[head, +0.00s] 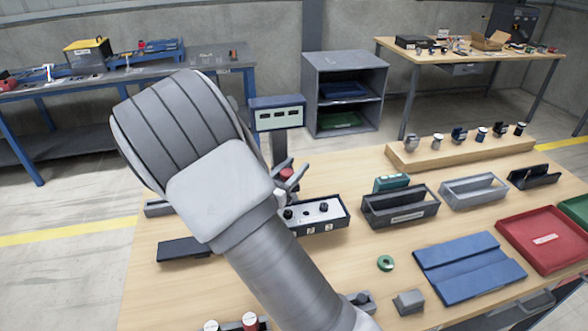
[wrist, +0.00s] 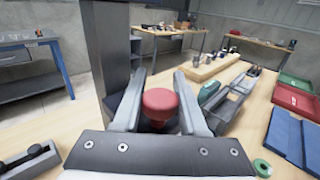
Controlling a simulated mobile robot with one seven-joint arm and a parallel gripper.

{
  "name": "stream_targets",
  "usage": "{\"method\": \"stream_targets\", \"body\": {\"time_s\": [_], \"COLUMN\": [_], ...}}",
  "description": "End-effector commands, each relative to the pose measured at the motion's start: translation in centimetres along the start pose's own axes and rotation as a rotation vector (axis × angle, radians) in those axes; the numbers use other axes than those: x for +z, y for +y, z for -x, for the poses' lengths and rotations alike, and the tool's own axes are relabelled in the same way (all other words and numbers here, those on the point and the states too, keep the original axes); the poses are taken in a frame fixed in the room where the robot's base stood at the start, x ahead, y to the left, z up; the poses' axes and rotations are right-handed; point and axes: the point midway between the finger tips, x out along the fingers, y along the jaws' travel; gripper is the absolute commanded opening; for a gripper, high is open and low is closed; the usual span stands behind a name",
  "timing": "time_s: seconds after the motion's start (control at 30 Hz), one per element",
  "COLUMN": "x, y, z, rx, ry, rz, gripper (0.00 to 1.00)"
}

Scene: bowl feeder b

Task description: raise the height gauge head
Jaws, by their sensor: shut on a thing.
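The height gauge stands on the wooden table, with a dark upright column (head: 280,148) and a blue-framed display (head: 278,114) on top. Its column also fills the left of the wrist view (wrist: 108,50). A red knob (wrist: 160,106) sits between the two fingers of my gripper (wrist: 160,88), which is shut on it. In the head view the red knob (head: 287,174) shows just past my arm, with a fingertip beside it. My arm hides most of the gauge's lower part and base there.
A box with black knobs (head: 318,213) stands just right of the gauge. A green ring (head: 385,263) lies on bare tabletop.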

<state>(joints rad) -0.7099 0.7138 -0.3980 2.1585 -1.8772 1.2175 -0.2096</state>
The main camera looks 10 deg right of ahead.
Motion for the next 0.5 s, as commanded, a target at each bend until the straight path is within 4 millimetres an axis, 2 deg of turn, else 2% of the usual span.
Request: {"method": "stream_targets", "body": {"time_s": [0.03,0.23,0.27,0.4,0.5], "x": [0.59,0.7,0.72,0.59,0.49], "y": [0.1,0.13,0.13,0.11,0.09], "z": [-0.1,-0.15,-0.15,-0.13,-0.11], "rx": [-0.001,-0.001,-0.001,-0.001,-0.001], "ry": [-0.012,-0.017,-0.017,-0.014,-0.012], "rz": [-0.007,-0.009,-0.009,-0.008,-0.006], "gripper": [0.0,0.0,0.47,0.71,0.71]}}
